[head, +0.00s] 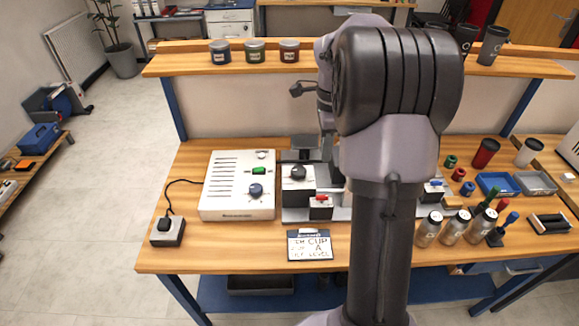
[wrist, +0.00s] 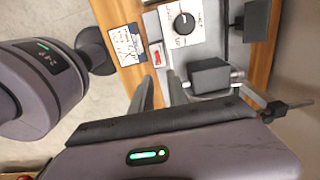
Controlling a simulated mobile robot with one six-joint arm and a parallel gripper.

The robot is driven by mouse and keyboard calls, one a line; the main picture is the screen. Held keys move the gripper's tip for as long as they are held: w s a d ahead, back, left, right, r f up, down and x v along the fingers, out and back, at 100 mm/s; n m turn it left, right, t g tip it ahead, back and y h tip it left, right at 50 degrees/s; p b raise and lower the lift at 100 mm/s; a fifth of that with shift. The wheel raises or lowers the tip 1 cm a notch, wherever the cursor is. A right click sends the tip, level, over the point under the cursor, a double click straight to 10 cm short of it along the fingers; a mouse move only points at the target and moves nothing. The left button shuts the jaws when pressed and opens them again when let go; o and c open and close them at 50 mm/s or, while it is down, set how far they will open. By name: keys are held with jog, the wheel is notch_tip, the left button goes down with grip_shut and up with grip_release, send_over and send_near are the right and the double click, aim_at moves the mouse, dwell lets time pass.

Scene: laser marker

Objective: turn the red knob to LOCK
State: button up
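The red knob (head: 321,198) is a small red piece on a small white-topped box at the front of the grey machine base. It also shows in the wrist view as a red bar (wrist: 157,57) on a white plate, just beyond my fingertips. My gripper (wrist: 161,84) is open and empty, with its two dark fingers apart and the red knob ahead of the gap. I see no contact with the knob. The lettering beside the knob is too small to read. In the head view my arm hides the gripper.
A black dial (head: 298,173) on a white panel stands just behind the red knob. A white control box (head: 225,207) is to the left, and a sign card (head: 310,245) lies in front. Several cans (head: 452,231) stand to the right.

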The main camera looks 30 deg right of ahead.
jog(key=b, duration=0.2)
send_over(322, 196)
notch_tip(322, 196, down, 5)
notch_tip(322, 196, down, 12)
jog(key=b, duration=0.4)
jog(key=shift+d+r, duration=0.1)
jog(key=shift+r, duration=0.05)
grip_shut()
